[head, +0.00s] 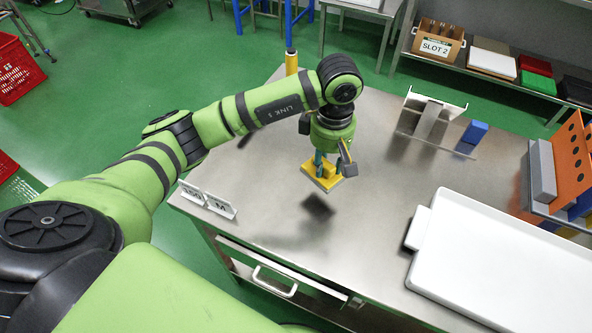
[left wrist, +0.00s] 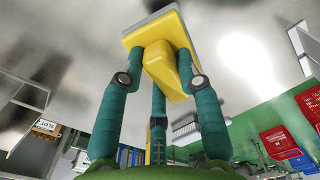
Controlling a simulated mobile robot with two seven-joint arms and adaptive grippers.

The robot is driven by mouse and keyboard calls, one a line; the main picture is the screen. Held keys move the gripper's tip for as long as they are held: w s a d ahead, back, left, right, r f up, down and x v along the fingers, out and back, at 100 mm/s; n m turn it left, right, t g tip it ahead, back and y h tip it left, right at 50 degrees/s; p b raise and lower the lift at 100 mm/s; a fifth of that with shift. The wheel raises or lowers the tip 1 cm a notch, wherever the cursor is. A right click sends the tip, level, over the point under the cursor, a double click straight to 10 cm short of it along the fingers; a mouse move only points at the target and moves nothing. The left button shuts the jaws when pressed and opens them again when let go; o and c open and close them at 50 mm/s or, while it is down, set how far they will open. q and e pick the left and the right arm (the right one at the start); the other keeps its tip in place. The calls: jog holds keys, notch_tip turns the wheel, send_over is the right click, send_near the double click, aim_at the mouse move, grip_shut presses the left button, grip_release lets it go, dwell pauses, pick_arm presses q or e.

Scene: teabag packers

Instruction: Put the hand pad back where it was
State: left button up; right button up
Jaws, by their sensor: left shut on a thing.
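The hand pad (head: 323,180), a yellow block with a handle, hangs under my left gripper (head: 325,163) in the head view. In the left wrist view my left gripper (left wrist: 155,85) has its teal fingers shut around the yellow handle of the hand pad (left wrist: 165,65). A grey face shows along the pad's edge there. The pad is above the steel table (head: 270,205), apart from it, with a dark shadow below. My right gripper is in neither view.
A large white tray (head: 500,265) covers the table's front right. Two label cards (head: 207,199) stand at the left edge. A metal stand (head: 430,118), a blue block (head: 475,132) and an orange rack (head: 572,160) stand at the back and right. The table's middle is clear.

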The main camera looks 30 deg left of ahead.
pick_arm(q)
jog(key=a+f, duration=0.1)
jog(key=s+a+f+p, duration=0.1)
jog(key=a, duration=0.1)
jog(key=s+a, duration=0.1)
jog(key=shift+s+a+f+p, duration=0.15)
jog(key=shift+a+f+p, duration=0.15)
jog(key=shift+a+f, duration=0.1)
jog(key=shift+s+a+f, duration=0.1)
jog(key=shift+a+f, duration=0.1)
jog(key=shift+a, duration=0.05)
jog(key=shift+f, duration=0.2)
notch_tip(320, 180, down, 4)
jog(key=shift+a+r+p, duration=0.1)
jog(key=shift+p, duration=0.7)
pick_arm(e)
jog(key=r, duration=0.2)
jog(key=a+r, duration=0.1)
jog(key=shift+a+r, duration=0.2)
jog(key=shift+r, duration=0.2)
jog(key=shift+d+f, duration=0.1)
pick_arm(q)
jog(key=shift+f+b, duration=0.25)
jog(key=shift+b, duration=0.05)
jog(key=o, duration=1)
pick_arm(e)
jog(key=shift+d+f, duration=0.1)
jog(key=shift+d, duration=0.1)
pick_arm(q)
jog(key=shift+r, duration=0.1)
